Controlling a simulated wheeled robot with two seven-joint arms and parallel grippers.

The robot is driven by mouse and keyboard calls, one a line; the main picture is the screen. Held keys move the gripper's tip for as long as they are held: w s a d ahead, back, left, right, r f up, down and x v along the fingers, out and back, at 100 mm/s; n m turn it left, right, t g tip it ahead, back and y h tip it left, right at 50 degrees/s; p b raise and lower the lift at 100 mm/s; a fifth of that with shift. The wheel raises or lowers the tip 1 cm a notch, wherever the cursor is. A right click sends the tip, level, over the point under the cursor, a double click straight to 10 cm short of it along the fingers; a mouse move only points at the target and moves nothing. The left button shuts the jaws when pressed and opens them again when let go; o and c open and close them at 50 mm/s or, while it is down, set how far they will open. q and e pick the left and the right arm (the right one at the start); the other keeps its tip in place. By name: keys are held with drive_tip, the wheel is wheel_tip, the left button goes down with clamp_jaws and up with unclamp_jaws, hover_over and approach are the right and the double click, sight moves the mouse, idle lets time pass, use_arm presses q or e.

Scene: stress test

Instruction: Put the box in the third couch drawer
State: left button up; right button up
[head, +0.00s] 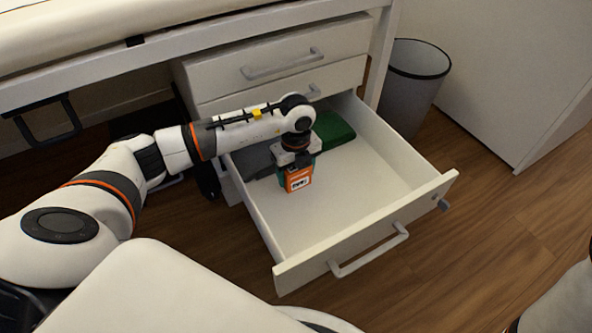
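The box (299,179) is small, orange and green with a white label. It is inside the open bottom drawer (350,200), toward the drawer's left side. My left gripper (297,163) reaches down into the drawer from above and is shut on the box; its fingertips are mostly hidden. I cannot tell whether the box touches the drawer floor. The drawer is the third one down under the couch and is pulled far out. My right gripper is not in view.
A green folded item (333,129) and a dark grey item (256,160) lie at the back of the drawer. Two closed drawers (285,60) are above. A grey bin (411,88) stands behind the drawer to the right. The drawer's front and right floor is bare.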

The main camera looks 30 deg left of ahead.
use_arm(q)
drive_tip(key=shift+o, duration=1.4)
